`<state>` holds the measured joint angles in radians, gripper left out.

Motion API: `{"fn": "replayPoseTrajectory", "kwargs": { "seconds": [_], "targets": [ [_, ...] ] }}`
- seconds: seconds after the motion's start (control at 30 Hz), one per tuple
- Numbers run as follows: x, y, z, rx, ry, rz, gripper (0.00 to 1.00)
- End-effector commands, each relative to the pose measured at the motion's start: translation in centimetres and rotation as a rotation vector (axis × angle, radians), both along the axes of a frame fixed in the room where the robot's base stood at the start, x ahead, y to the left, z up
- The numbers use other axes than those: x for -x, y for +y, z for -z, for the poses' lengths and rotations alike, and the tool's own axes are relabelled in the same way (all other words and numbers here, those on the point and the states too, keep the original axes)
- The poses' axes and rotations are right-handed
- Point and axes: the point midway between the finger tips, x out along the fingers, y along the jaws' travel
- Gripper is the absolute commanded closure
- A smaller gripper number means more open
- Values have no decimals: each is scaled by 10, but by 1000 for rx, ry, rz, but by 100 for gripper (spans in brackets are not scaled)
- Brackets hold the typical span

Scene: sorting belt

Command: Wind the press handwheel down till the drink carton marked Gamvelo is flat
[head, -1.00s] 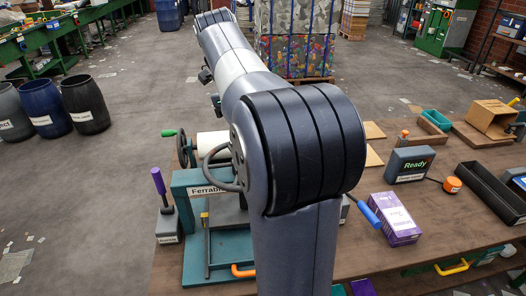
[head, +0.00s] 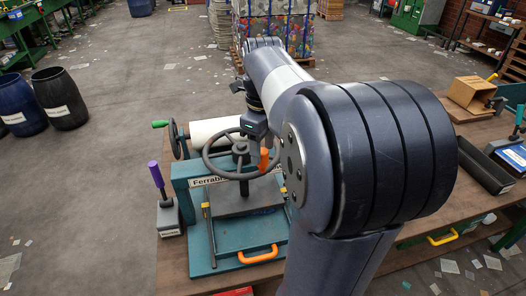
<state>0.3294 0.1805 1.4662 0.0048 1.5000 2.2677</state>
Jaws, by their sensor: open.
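The teal press, lettered "Ferrab…" (head: 206,181), stands on the brown bench left of my arm. Its dark handwheel (head: 213,170) lies level on top of a central screw and has an upright orange knob (head: 264,161) at its right side. My gripper (head: 256,136) is at the wheel's rear right rim, close to the knob; its jaws are open and partly hidden, and I cannot tell whether they touch the wheel. A grey plate (head: 240,203) lies under the screw. I see no carton marked Gamvelo; my arm hides much of the bench.
An orange pull handle (head: 258,254) is at the press's front. A purple-handled tool (head: 156,174) stands to its left. Behind are a green-knobbed crank (head: 160,124) and a white roller (head: 213,130). A black tray (head: 474,168) and a cardboard box (head: 471,94) are at right.

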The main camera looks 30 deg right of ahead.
Motion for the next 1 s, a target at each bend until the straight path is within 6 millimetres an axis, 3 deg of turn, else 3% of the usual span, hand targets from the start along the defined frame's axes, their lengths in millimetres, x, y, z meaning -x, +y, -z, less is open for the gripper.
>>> {"fn": "replayPoseTrajectory", "kwargs": {
  "seconds": [0.2,0.5,1.0],
  "targets": [
    [0,0,18,1,1,0,51],
    [0,0,20,0,0,0,52],
    [0,0,19,0,0,0,93]
  ]
}}
